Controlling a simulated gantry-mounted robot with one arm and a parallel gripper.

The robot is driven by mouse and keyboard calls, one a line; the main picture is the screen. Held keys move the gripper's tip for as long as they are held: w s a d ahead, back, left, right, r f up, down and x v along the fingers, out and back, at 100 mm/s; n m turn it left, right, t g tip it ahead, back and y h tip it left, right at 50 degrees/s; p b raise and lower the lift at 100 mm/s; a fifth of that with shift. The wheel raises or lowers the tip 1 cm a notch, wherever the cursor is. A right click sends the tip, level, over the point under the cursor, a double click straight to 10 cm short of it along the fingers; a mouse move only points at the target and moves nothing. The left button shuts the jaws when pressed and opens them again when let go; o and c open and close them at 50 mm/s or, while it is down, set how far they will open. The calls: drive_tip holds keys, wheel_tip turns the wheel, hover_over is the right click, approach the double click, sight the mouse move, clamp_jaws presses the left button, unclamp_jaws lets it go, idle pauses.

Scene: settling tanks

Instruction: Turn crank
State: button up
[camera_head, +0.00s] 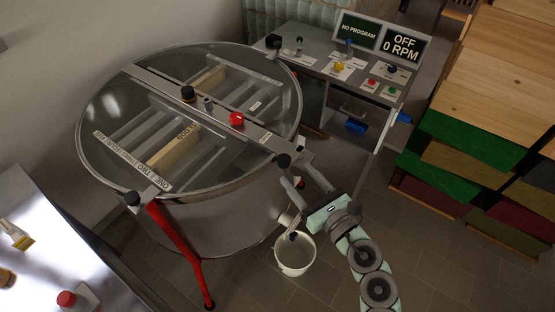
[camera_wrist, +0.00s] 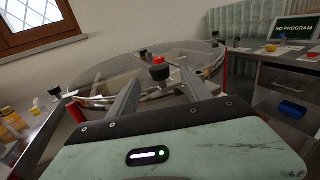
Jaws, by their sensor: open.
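A round steel extractor drum (camera_head: 215,205) with a clear lid fills the centre left of the head view. A flat metal bar crosses its lid and carries a red knob (camera_head: 237,118) and black knobs. One black knob (camera_head: 283,160) is at the bar's near right end, by the rim. I cannot tell for sure which part is the crank. My gripper (camera_head: 294,168) is open and empty beside the drum's right rim. In the wrist view, a black knob (camera_wrist: 160,72) appears between my finger tips, apparently beyond them. The red knob (camera_wrist: 158,60) shows behind it.
A control bench (camera_head: 345,75) with buttons, displays and a blue side handle (camera_head: 403,117) stands behind. A white bucket (camera_head: 295,262) is under my gripper. Wooden boxes (camera_head: 500,80) stack at right. A steel table (camera_head: 50,240) is front left. A red leg (camera_head: 180,250) supports the drum.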

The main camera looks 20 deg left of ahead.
sight(292, 157)
drive_tip(key=x, duration=1)
drive_tip(key=shift+a, duration=0.2)
drive_tip(key=shift+r, duration=0.15)
drive_tip(key=shift+c, duration=0.4)
clamp_jaws()
idle(0.4)
